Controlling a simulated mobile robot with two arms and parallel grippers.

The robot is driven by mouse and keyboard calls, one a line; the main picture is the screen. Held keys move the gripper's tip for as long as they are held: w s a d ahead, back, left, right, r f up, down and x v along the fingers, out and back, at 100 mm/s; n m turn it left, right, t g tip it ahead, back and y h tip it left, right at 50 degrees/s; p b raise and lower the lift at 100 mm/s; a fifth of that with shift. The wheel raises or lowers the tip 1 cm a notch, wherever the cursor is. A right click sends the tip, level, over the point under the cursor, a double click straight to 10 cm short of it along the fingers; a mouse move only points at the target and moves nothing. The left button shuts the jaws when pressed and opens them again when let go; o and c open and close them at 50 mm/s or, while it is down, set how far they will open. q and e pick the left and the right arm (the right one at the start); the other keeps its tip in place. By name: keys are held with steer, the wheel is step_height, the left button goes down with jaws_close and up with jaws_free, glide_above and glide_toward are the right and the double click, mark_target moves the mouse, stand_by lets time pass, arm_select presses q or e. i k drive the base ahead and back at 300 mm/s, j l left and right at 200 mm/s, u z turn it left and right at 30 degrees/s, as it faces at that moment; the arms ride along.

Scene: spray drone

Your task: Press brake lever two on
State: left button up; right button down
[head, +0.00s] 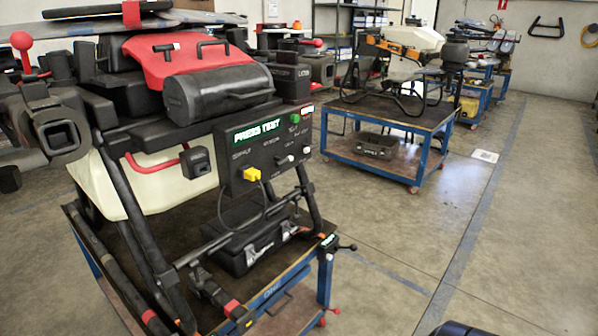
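The near blue-framed cart (270,292) carries a large spray drone with a red and black top (190,62). At the cart's near right corner, a small red-tipped lever (335,311) sticks out low by a red caster (322,322); it is too small to tell whether it is pressed. Higher on that corner is a black fitting with a pale label (328,241) and a dark handle (347,248). No number two is readable on either. Neither gripper shows clearly; only dark shapes, possibly parts of my arms, cut the bottom edge.
A second blue cart (385,185) with another drone stands behind. The concrete floor to the right (530,220) is clear.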

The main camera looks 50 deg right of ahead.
mark_target(336, 311)
steer(key=z, duration=1.8)
steer(key=i+l, duration=1.2)
steer(key=l, duration=0.15)
steer(key=u, duration=1.75)
